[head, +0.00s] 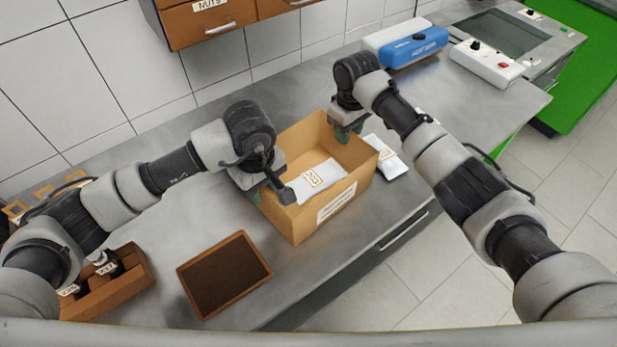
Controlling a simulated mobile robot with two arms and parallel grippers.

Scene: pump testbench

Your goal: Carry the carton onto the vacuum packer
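The carton (323,213) is an open-topped tan box with a white label on its front side. It appears to stand on the grey counter, and a white labelled packet (318,178) lies inside it. My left gripper (268,188) is at the carton's left wall, with fingers at the rim. My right gripper (346,131) is at the rim of the far right wall. The arms hide the fingertips, so I cannot tell whether either is closed on the wall. A dark-panelled grey machine (503,35) at the top right may be the vacuum packer.
A white packet (388,157) lies right of the carton. A blue device (413,47) and a white control box (487,62) stand farther back on the counter. A brown-framed tray (225,274) and a wooden bin (122,285) are at the front left. Drawers (213,22) hang above.

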